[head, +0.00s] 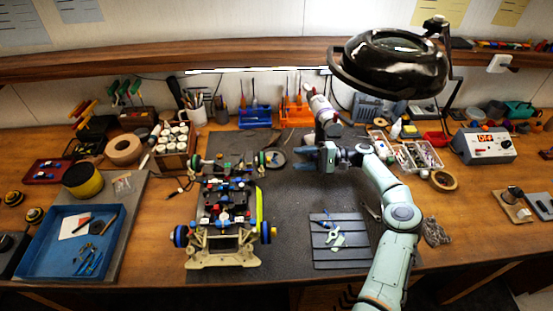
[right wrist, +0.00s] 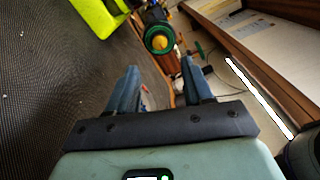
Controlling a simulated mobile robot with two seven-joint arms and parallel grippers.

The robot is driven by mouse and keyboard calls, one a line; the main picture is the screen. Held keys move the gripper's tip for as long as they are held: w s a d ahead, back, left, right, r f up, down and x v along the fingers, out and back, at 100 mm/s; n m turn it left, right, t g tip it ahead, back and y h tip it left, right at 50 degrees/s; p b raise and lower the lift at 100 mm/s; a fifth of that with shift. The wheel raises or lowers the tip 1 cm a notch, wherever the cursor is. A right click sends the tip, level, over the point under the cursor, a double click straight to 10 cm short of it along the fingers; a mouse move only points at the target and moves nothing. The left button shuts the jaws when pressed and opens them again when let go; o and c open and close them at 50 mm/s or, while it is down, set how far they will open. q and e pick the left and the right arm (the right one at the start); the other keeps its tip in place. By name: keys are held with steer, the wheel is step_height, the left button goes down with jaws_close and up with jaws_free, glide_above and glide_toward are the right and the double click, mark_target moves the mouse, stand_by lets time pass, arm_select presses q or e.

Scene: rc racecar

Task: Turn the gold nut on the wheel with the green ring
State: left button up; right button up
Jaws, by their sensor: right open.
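The RC car chassis (head: 226,218) sits on the dark mat left of my right arm. Its wheel with the green ring (head: 262,158) is at the far right corner. In the right wrist view the green ring (right wrist: 148,47) surrounds a gold nut (right wrist: 160,42), which faces the camera. My right gripper (head: 307,160) is open and empty, to the right of that wheel and apart from it. In the right wrist view its two fingers (right wrist: 158,70) point toward the wheel, with the nut just beyond and between the tips. My left gripper is not in view.
A yellow-green bar (head: 260,208) runs along the chassis side and shows at the top left of the right wrist view (right wrist: 95,15). A slatted dark tray (head: 322,255) holds small parts.

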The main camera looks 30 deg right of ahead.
mark_target(268, 160)
steer(key=x, duration=0.8)
steer(key=shift+w+a+f, duration=0.1)
steer(key=shift+w+a, duration=0.1)
jaws_close()
